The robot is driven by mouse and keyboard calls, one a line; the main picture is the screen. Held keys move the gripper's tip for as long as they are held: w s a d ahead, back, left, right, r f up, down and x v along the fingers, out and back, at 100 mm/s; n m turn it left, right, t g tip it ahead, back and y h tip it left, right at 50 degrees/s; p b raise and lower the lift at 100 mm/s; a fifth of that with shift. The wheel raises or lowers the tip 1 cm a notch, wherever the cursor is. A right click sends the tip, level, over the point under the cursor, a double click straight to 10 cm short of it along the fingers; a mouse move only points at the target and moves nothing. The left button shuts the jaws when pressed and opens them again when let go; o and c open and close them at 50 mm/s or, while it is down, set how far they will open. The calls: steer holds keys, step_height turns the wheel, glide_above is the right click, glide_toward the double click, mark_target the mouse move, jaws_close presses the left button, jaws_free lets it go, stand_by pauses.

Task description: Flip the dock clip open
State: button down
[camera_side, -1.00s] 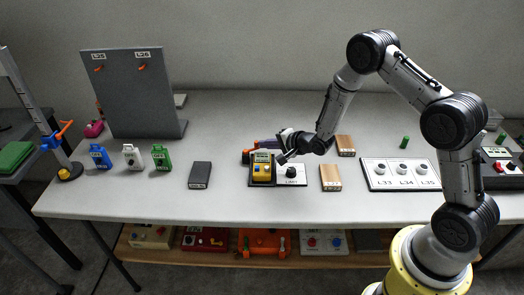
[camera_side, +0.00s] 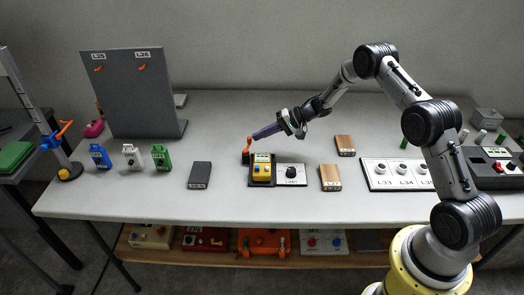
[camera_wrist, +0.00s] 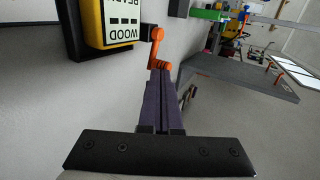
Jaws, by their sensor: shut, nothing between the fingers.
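The yellow meter (camera_side: 262,170) sits in its black dock (camera_side: 251,183) mid-table. The orange dock clip (camera_side: 248,145) stands up at the dock's back left corner. In the wrist view the clip (camera_wrist: 156,48) is a bent orange lever beside the meter (camera_wrist: 97,25), whose display reads WOOD. My gripper (camera_side: 256,135) has long purple fingers, shut and empty, pointing left just above and right of the clip. In the wrist view the fingertips (camera_wrist: 159,74) are right at the clip's lower end; I cannot tell whether they touch.
A white panel with a black knob (camera_side: 291,172) adjoins the dock. Wooden blocks (camera_side: 330,178) (camera_side: 345,146) lie to the right, a dark grey block (camera_side: 200,175) to the left. A grey upright board (camera_side: 130,95) stands at the back left. The table between board and dock is clear.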

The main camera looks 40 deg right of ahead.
steer(key=shift+a, duration=0.1)
steer(key=shift+s+a, duration=0.15)
steer(key=shift+a, duration=0.55)
steer(key=shift+s+d, duration=0.2)
steer(key=shift+d, duration=0.3)
steer(key=d, duration=0.1)
steer(key=s+d, duration=0.1)
steer(key=shift+d, duration=0.4)
steer(key=s+d+r, duration=0.3)
steer(key=d+r, duration=0.2)
steer(key=d, duration=0.3)
steer(key=shift+s, duration=0.25)
steer(key=shift+a, duration=0.1)
